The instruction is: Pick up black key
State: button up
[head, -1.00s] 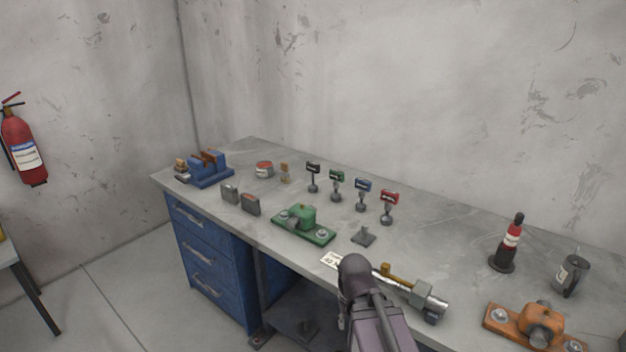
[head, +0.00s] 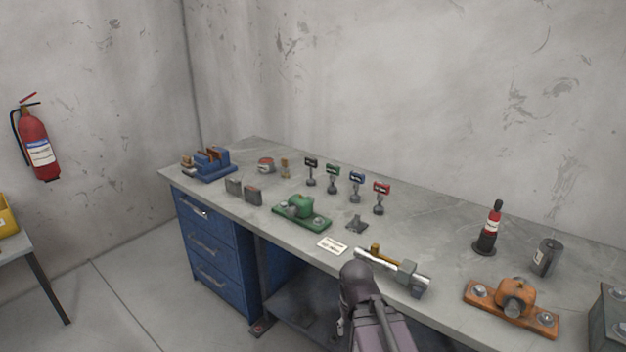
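The black key (head: 311,170) stands upright on the grey workbench (head: 432,232), toward the back near the wall. It has a flat black head with a light marking, on a stem with a round grey foot. It is the leftmost in a row with similar green (head: 332,178), blue (head: 356,186) and red (head: 381,197) keys. A part of my arm shows at the bottom centre, in front of the bench edge and well apart from the black key. My gripper's fingers are not visible.
In front of the keys are a green fixture (head: 302,211), a small grey stand (head: 357,224) and a white card (head: 332,245). A metal cylinder with a brass part (head: 392,270) lies near the front edge. An orange fixture (head: 512,306) and red-black bottle (head: 488,228) stand right.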

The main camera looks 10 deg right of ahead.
aim_at(311, 162)
jog(key=z, duration=0.5)
jog(key=k, duration=0.15)
jog(key=u, duration=1.8)
jog(key=i, duration=2.1)
